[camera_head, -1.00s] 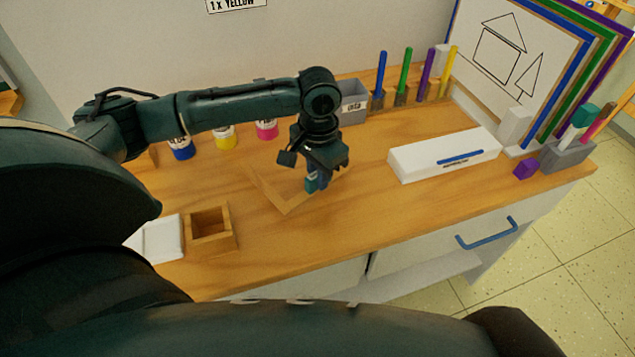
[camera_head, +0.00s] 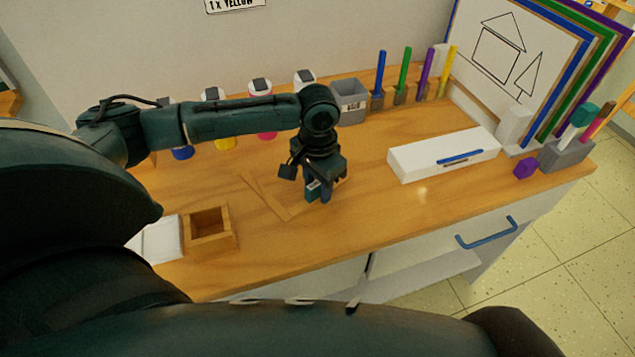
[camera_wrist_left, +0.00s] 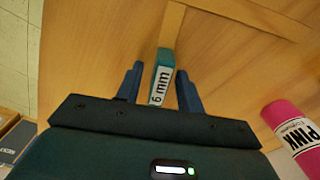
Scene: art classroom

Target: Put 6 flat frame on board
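A thin, flat wooden frame (camera_head: 272,200) lies on the table, partly hidden under my left gripper. In the left wrist view its pale wooden strips (camera_wrist_left: 172,22) meet near a teal block labelled "6 mm" (camera_wrist_left: 163,75). My left gripper (camera_head: 318,197) points down over the right part of the frame. In the left wrist view its blue fingers (camera_wrist_left: 160,88) stand open on either side of the teal block, with gaps visible. An upright white board (camera_head: 500,55) with a house and tree drawing stands at the far right. My right gripper is not in view.
A white box (camera_head: 410,165) with a blue bar lies right of my gripper. A wooden box (camera_head: 225,240) sits left. Paint jars, including a pink one (camera_wrist_left: 290,130), stand behind my arm. Upright markers (camera_head: 404,72) and a grey bin (camera_head: 349,88) line the back.

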